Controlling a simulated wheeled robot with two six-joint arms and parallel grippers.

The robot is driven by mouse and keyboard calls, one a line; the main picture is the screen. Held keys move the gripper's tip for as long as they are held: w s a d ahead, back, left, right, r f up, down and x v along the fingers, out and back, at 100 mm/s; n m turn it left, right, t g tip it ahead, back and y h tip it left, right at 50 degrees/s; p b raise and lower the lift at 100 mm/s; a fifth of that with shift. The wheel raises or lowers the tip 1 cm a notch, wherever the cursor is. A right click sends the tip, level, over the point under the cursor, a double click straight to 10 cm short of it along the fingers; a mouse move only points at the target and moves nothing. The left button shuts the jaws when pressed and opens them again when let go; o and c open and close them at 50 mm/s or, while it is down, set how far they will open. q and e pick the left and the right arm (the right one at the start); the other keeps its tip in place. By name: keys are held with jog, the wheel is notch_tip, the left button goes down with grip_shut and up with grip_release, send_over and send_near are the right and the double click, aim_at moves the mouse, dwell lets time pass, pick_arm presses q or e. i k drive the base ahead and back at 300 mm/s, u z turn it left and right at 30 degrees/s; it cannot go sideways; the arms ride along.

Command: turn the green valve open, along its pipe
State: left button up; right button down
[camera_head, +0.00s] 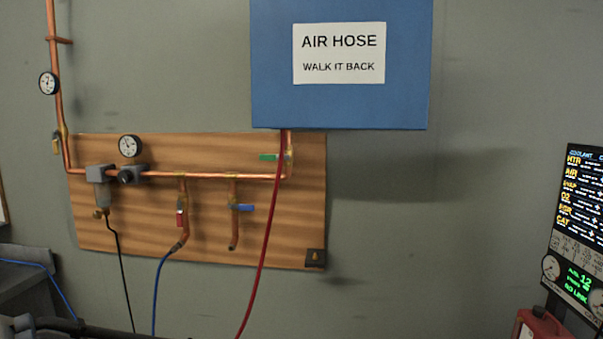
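The green valve handle (268,157) is on the wooden board, at its upper right, just under the blue box. It points left, level, across the upright copper pipe (288,167) on which its valve sits. A red hose (268,220) hangs from the box and passes in front of the valve, between the handle's visible part and the pipe in the picture, hiding a little of the handle's root. Neither of my grippers can be made out in this view.
The blue box (270,60) with an "AIR HOSE" sign juts above the board (285,240). A red-handled valve (180,218) and a blue-handled valve (245,208) are lower left. A screen panel (580,215) stands at right. The wall between is clear.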

aim_at(263, 157)
jog(key=u, duration=0.05)
jog(key=i, duration=1)
jog(key=z, duration=0.05)
